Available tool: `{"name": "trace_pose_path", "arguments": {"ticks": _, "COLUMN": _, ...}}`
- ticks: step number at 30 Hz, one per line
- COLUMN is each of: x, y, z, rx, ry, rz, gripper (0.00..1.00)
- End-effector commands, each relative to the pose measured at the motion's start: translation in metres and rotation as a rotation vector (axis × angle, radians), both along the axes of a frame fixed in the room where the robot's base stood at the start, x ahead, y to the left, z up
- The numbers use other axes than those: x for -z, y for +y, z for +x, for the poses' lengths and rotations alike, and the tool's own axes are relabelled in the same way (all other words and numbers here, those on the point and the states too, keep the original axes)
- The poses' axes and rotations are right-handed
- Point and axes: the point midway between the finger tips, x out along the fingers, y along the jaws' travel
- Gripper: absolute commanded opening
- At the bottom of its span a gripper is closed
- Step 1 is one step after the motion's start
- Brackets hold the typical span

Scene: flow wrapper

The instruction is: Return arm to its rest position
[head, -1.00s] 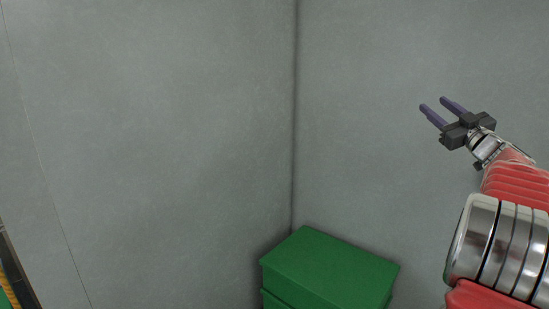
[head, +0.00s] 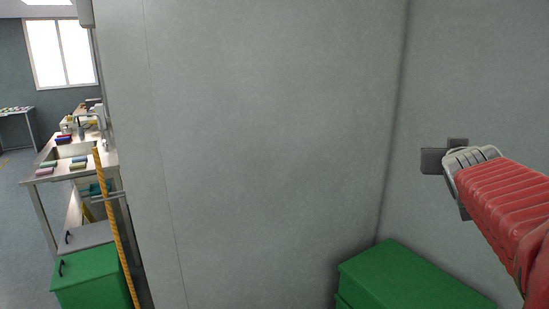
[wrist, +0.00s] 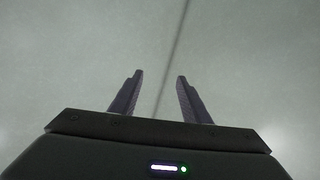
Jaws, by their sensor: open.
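My gripper shows in the wrist view (wrist: 159,78) with its two dark purple fingers apart and nothing between them. Behind the fingers is only a plain grey wall with a dark corner line. In the head view my red, ribbed arm reaches in from the right edge. The dark gripper body sits at its end in front of the grey wall; the fingers are hidden there.
A green box (head: 408,279) stands in the wall corner below my arm. At left, past the wall edge, are a metal sink table (head: 74,164), another green bin (head: 88,280), a yellow-orange pole (head: 117,230) and open floor (head: 25,245).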

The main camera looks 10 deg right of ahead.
Motion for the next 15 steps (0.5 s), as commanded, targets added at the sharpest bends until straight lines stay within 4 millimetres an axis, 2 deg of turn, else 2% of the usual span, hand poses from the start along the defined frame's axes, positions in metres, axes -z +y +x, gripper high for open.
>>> {"name": "trace_pose_path", "arguments": {"ticks": 1, "x": 0.011, "y": 0.023, "z": -0.005, "rx": -0.014, "ry": 0.033, "rz": 0.024, "gripper": 0.43}}
{"name": "trace_pose_path", "arguments": {"ticks": 8, "x": 0.078, "y": 0.113, "z": -0.043, "rx": -0.078, "ry": 0.227, "rz": 0.142, "gripper": 0.43}}
{"name": "trace_pose_path", "arguments": {"ticks": 15, "x": 0.151, "y": 0.202, "z": -0.102, "rx": -0.188, "ry": 0.450, "rz": 0.245, "gripper": 0.43}}
